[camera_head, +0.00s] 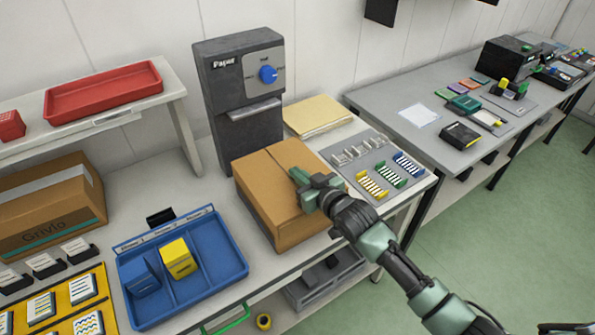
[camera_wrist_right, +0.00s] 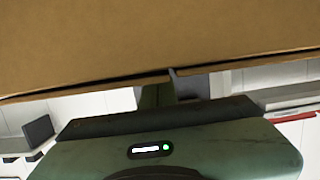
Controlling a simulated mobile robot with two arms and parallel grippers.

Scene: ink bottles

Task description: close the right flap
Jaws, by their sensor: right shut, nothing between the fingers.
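A brown cardboard box (camera_head: 275,215) stands on the middle worktable. Its top looks flat, with a seam running from the back edge toward my right gripper. The right flap (camera_head: 298,154) lies right of this seam and looks level or nearly level with the left flap (camera_head: 258,176). My right gripper (camera_head: 297,178) is shut and empty, at the box top over the right flap's front part, which it partly hides. In the right wrist view, brown cardboard (camera_wrist_right: 160,45) fills the top, close to the fingers (camera_wrist_right: 157,95). Contact cannot be told. My left gripper is out of view.
A blue divided tray (camera_head: 215,285) with a yellow and a blue block stands left of the box. A dark dispenser (camera_head: 240,95) with a blue knob rises behind it. A grey mat (camera_head: 362,160) with small coloured racks lies to the right. A second table (camera_head: 400,95) stands further right.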

